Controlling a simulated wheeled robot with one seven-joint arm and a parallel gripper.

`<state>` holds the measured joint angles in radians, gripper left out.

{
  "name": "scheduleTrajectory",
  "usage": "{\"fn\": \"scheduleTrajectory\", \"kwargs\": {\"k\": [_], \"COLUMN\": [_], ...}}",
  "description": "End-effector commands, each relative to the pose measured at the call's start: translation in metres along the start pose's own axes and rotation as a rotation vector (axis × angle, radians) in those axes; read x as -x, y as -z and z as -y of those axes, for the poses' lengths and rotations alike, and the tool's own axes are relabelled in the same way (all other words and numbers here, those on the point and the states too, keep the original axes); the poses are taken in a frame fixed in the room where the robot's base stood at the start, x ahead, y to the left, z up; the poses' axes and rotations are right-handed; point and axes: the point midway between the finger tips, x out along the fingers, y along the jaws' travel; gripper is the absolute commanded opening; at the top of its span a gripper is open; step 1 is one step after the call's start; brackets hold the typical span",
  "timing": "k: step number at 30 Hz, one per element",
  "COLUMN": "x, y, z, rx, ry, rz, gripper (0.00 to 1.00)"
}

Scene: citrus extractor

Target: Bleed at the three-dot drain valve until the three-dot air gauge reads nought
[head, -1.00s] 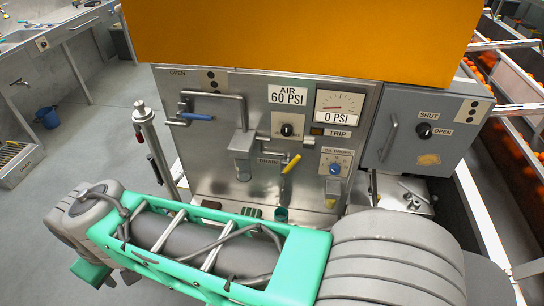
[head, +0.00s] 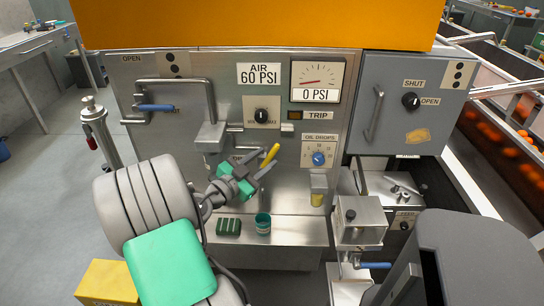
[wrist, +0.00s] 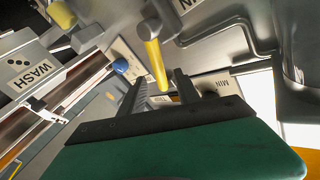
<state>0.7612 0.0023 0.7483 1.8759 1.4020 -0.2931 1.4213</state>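The yellow-handled valve (head: 270,156) sits low on the steel panel, its handle slanting up to the right; the label by it is mostly hidden. In the wrist view the yellow handle (wrist: 155,62) stands just ahead of and between my fingertips. My gripper (head: 262,170) is open beside the handle; its two fingers (wrist: 158,88) are apart, with no clear contact. The gauge (head: 318,78) has its needle at the left and a plate reading 0 PSI. A sign (head: 259,74) reads AIR 60 PSI. I cannot make out dots on the gauge or yellow valve.
A blue-handled valve (head: 156,107) is at the left, near a two-dot plate (head: 172,65). A grey cabinet (head: 405,120) with a SHUT/OPEN knob carries a three-dot plate (head: 458,74).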

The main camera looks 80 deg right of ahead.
Motion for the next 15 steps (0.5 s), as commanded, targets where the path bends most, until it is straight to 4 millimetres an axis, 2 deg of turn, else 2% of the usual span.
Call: {"fn": "scheduleTrajectory", "kwargs": {"k": [3, 6, 15], "x": [-0.024, -0.037, -0.043], "y": [0.001, 0.001, 0.0], "z": [-0.002, -0.001, 0.0], "rx": [0.0, 0.001, 0.0], "ry": [-0.006, -0.004, 0.0], "rz": [-0.002, 0.0, 0.002], "gripper": [0.39, 0.39, 0.39]}}
